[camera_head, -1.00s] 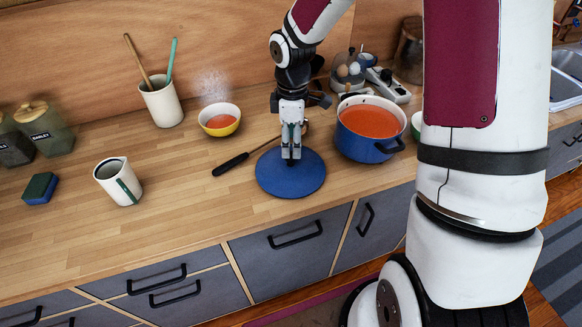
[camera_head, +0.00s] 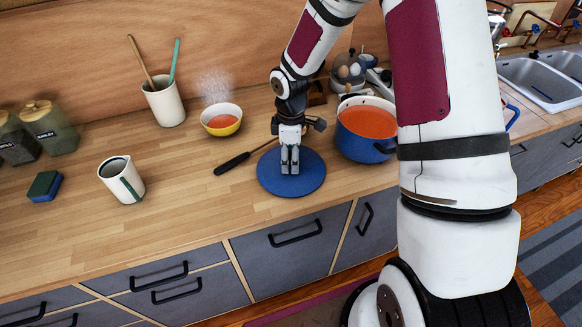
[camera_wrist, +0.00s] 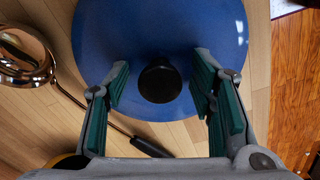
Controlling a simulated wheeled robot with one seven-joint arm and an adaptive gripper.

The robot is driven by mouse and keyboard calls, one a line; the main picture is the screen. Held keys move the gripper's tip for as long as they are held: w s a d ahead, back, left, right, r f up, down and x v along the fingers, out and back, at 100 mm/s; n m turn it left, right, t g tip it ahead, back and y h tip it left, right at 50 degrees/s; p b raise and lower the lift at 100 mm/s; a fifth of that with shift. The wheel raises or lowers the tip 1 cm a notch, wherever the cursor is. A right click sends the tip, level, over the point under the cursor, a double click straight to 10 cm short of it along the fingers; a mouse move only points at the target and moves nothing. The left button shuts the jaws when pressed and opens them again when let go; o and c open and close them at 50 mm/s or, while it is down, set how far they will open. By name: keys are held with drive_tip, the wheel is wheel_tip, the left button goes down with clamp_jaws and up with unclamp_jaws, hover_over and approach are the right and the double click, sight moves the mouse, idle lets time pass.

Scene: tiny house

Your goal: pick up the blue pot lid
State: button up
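The blue pot lid (camera_head: 308,178) lies flat on the wooden counter, left of the blue pot. In the wrist view the lid (camera_wrist: 160,25) fills the upper middle, with its round black knob (camera_wrist: 160,84) facing up. My gripper (camera_head: 290,168) points down over the lid. In the wrist view my gripper (camera_wrist: 162,92) is open, its green-padded fingers on either side of the knob with a gap to each. I cannot tell how far the fingertips are above the lid's surface.
The blue pot (camera_head: 365,148) of orange soup stands close to the lid's right. A black-handled utensil (camera_head: 232,163) lies to its left; its copper bowl (camera_wrist: 22,55) shows in the wrist view. A yellow bowl (camera_head: 221,126) stands behind.

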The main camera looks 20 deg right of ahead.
clamp_jaws()
drive_tip(key=shift+r, duration=0.15)
